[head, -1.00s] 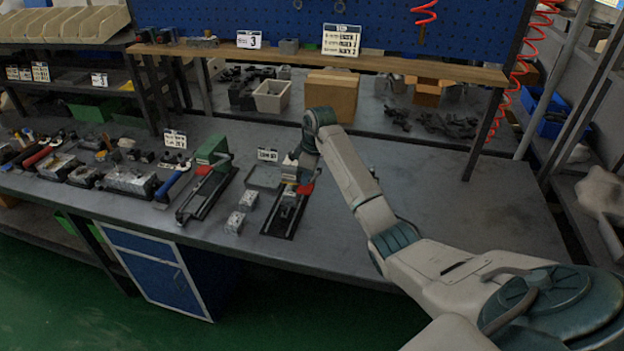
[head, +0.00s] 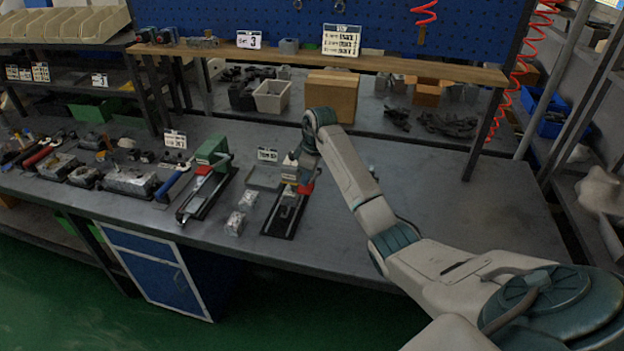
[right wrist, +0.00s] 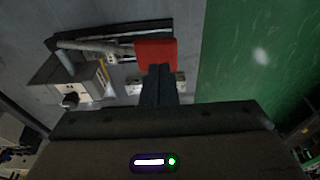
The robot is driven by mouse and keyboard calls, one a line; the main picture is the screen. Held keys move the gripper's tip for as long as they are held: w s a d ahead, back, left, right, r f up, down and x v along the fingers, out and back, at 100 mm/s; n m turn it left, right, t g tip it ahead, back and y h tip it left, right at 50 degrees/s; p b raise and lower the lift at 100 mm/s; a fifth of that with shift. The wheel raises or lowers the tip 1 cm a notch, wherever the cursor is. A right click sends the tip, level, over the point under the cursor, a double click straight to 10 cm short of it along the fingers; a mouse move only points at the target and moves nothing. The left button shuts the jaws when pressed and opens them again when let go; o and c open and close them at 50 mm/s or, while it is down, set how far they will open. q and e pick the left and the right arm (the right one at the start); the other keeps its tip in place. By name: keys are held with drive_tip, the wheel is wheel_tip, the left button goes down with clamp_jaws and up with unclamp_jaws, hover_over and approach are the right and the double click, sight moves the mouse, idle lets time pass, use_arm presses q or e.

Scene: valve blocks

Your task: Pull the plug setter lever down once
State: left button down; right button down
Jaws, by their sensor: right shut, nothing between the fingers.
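The plug setter has a dark flat base (head: 284,218) near the front edge of the bench and a red lever grip (head: 306,187). In the right wrist view the red grip (right wrist: 156,51) sits at the end of a grey lever arm (right wrist: 95,46) that lies along the device. My right gripper (right wrist: 158,75) is shut and empty, with its fingertips overlapping the near edge of the red grip. I cannot tell whether they touch it. In the head view my right wrist hides part of the setter. My left gripper is out of view.
A green press (head: 212,150) with its own red part stands left of the setter. Two small metal blocks (head: 241,209) and a shallow tray (head: 264,176) lie between them. A row of tools and blocks fills the bench's left. The bench right of my arm is clear.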

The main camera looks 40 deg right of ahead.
drive_tip(key=shift+f, duration=0.15)
drive_tip(key=shift+f+b, duration=3.8)
drive_tip(key=shift+f, duration=3.4)
wheel_tip(320, 180, up, 12)
drive_tip(key=p, duration=1)
drive_tip(key=shift+r, duration=0.1)
wheel_tip(320, 180, up, 2)
drive_tip(key=shift+r+p, duration=0.2)
drive_tip(key=shift+p, duration=0.4)
drive_tip(key=shift+r, duration=1.5)
